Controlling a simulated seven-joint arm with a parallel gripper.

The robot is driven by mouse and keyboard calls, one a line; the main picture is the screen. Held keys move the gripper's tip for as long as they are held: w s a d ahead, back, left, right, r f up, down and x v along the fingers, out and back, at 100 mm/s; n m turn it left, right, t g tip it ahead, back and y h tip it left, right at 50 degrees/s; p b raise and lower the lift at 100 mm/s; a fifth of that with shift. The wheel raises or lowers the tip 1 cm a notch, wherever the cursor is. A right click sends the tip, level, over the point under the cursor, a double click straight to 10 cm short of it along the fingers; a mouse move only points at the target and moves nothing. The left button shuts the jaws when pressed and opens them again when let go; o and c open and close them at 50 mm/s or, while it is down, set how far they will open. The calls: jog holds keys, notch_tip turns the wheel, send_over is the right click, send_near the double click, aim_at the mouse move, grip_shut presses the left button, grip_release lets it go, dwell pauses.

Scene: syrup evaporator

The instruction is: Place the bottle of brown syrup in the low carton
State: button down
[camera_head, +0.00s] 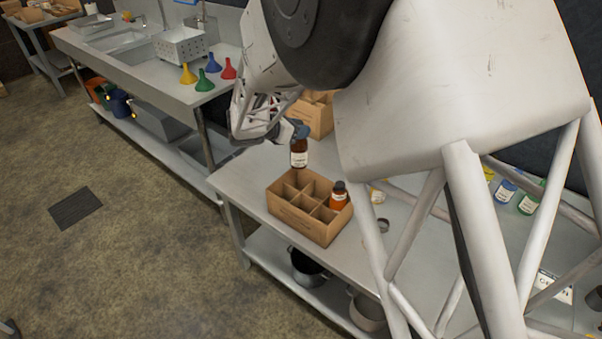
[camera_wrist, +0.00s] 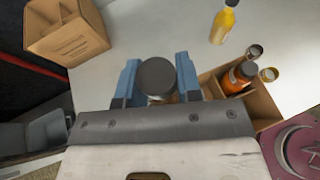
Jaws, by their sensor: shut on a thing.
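My gripper (camera_head: 297,130) is shut on a bottle of brown syrup (camera_head: 299,153) with a white label. In the wrist view its dark cap (camera_wrist: 157,75) sits between the blue fingers (camera_wrist: 160,85). The bottle hangs upright, just beyond the far rim of the low carton (camera_head: 294,222) in the head view; I cannot tell its exact height. The low carton is brown with dividers, and also shows at the right of the wrist view (camera_wrist: 262,106). An orange bottle (camera_head: 338,198) stands in its right part; the other visible compartments look empty.
A second carton (camera_head: 318,118) stands farther back on the metal table. A yellow bottle (camera_wrist: 222,26) stands on the table. Loose lids (camera_head: 383,225) lie right of the low carton. Colored funnels (camera_head: 205,81) stand on the sink counter. My arm hides much of the table's right side.

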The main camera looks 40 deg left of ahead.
aim_at(299, 166)
notch_tip(299, 166, down, 11)
jog(key=shift+r, duration=0.1)
dwell(0.3)
jog(key=shift+f, duration=2.05)
jog(key=c, duration=0.8)
grip_release()
jog(key=v, duration=1.2)
